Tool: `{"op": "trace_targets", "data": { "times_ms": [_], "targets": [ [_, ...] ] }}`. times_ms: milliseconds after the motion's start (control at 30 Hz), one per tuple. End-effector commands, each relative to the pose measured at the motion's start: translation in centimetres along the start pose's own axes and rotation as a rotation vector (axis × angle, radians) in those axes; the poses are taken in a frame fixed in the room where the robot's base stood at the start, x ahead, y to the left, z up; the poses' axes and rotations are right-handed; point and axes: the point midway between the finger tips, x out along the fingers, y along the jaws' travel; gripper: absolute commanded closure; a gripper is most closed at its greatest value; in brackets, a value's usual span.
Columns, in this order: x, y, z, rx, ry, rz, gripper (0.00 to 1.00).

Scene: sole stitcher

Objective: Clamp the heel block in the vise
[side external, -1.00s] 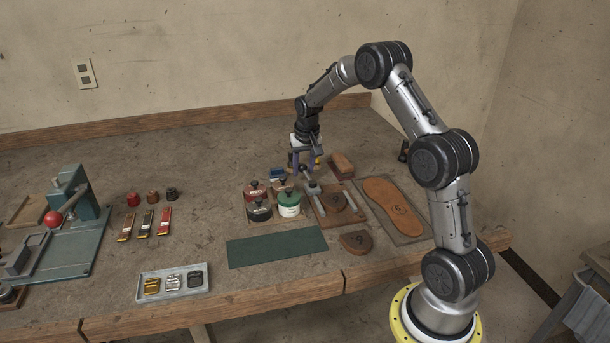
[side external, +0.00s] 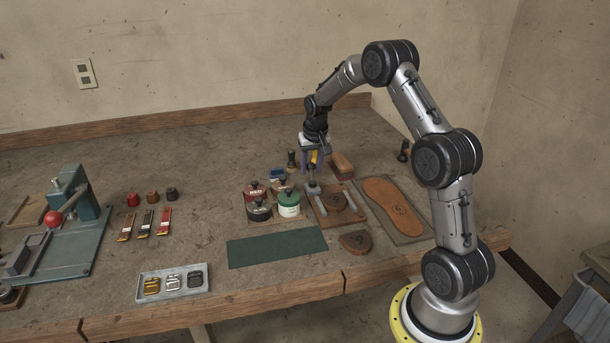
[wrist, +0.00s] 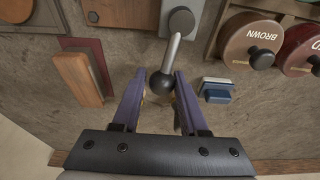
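The vise (side external: 321,217) is a brown wooden board with grey jaws, right of centre on the bench. A brown D-shaped heel block (side external: 335,201) lies on it between the jaws; whether they press on it I cannot tell. A grey lever with a dark ball knob (wrist: 163,84) rises from a round grey pivot (wrist: 181,21) on the vise. My gripper (side external: 313,164) is over the lever end. In the wrist view its fingers (wrist: 158,80) are apart on either side of the knob, with small gaps showing.
Lidded jars (side external: 289,204) stand left of the vise. A brown block (side external: 341,164) and a small blue item (wrist: 216,90) are near my gripper. A sole (side external: 392,203) lies right; another heel piece (side external: 355,241) lies in front. A green mat (side external: 277,247) is clear.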

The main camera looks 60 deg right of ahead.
Motion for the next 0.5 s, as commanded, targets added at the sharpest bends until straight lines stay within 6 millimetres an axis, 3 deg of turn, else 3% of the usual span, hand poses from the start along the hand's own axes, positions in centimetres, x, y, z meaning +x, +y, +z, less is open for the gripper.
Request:
{"op": "trace_targets", "data": {
  "times_ms": [500],
  "targets": [
    [-0.1, 1.0, 0.3, 0.001, 0.000, 0.000, 0.57]
  ]
}}
